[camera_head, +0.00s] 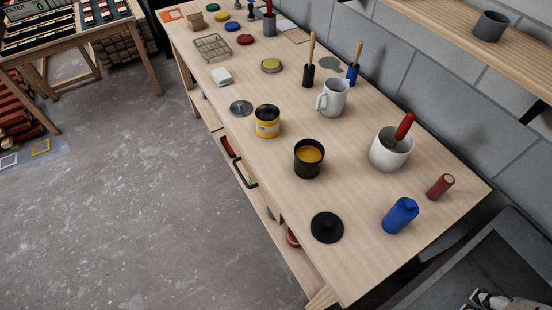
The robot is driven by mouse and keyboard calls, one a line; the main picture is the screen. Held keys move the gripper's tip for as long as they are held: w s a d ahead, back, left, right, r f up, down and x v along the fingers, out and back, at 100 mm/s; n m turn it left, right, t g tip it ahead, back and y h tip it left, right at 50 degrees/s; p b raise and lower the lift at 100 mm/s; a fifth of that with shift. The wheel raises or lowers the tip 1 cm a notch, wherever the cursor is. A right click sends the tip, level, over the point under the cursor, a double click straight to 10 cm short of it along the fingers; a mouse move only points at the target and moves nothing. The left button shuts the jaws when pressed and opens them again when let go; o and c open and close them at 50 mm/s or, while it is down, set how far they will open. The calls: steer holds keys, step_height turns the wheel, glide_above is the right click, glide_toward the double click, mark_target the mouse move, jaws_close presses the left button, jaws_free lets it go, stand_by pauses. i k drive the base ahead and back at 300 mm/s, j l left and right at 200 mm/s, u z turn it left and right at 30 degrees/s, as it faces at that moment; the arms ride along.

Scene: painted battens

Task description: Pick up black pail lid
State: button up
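The black pail lid (326,228) is a flat round disc with a small raised knob. It lies flat on the wooden bench near its front edge, towards the lower right of the view. The black pail (298,168) stands behind it, open at the top with a yellow-orange content showing. Nothing touches the lid. A metal-and-black mechanical part (488,300), perhaps my gripper, is cut off by the bottom right edge, well apart from the lid. Its fingers cannot be made out clearly.
The bench (270,195) is bare around the lid. Further back are a white mortar (386,155) with a red handle, a white jug (334,99) and a yellow pail (267,128). A shelf overhangs at upper right.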

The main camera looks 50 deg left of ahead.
mark_target(327, 228)
steer(key=u, duration=1.55)
